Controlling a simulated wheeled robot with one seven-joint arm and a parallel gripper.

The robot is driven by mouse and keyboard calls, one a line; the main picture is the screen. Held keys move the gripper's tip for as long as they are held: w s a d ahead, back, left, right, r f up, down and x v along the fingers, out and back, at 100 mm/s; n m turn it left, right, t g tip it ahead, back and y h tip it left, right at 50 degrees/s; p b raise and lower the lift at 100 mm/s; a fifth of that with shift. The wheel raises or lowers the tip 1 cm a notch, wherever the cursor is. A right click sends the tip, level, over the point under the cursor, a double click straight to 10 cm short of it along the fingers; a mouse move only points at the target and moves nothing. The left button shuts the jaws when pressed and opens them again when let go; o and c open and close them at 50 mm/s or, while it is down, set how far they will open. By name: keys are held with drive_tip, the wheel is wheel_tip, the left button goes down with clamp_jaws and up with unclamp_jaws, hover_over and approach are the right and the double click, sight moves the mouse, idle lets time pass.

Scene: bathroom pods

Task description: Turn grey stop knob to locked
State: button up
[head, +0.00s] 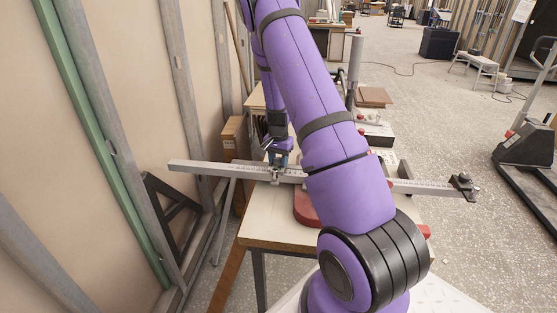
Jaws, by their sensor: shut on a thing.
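A long grey measuring rail (220,170) with scale marks runs left to right across a pale-topped bench (268,228). My gripper (277,165) points down at the rail, left of the bench's middle. It is shut on the small grey stop knob (275,176), which is mostly hidden between the fingers, so its turned position cannot be told. A second, dark fitting (463,185) sits at the rail's right end, apart from my gripper. My purple arm hides the middle of the rail.
A red rounded base (306,208) sits on the bench, partly behind my arm. Bare stud wall (130,110) stands close on the left, with a dark triangular bracket (168,205). A pallet truck (528,150) stands at right. The floor between is open.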

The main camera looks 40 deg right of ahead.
sight(279, 159)
drive_tip(key=o, duration=0.9)
drive_tip(key=shift+o, duration=0.2)
wheel_tip(279, 159, up, 11)
drive_tip(key=shift+f, duration=0.1)
